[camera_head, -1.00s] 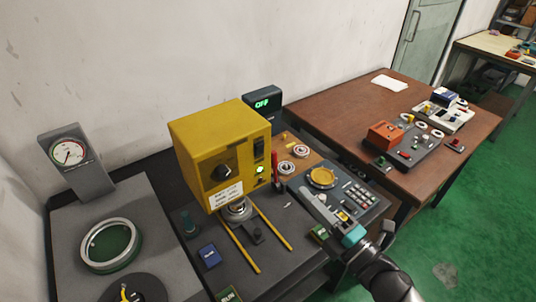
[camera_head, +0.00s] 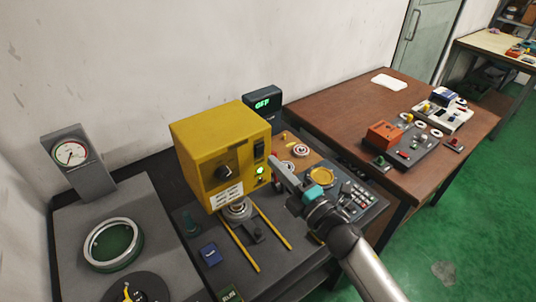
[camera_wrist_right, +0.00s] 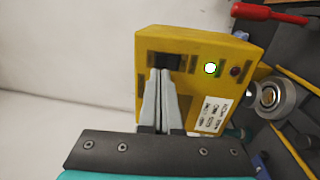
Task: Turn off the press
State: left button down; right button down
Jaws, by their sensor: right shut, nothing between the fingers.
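The yellow press (camera_head: 207,150) stands on the dark bench in the head view. In the right wrist view the press (camera_wrist_right: 210,60) fills the middle, with the black switch (camera_wrist_right: 165,60) by the fingertips and the lamp (camera_wrist_right: 210,68) lit. My right gripper (camera_head: 274,163) is shut and empty, close in front of the press's switch side. In the wrist view its fingertips (camera_wrist_right: 160,72) overlap the switch's edge; contact cannot be told. My left gripper is not in view.
A display reading OFF (camera_head: 262,103) stands behind the press. A keypad panel with a gold dish (camera_head: 320,177) lies under my right arm. A dial gauge (camera_head: 71,153) and a ring (camera_head: 112,245) are at left. A brown table (camera_head: 340,110) is at right.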

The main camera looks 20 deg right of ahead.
aim_at(260, 148)
jog(key=shift+x, duration=1.7)
jog(key=shift+w, duration=0.1)
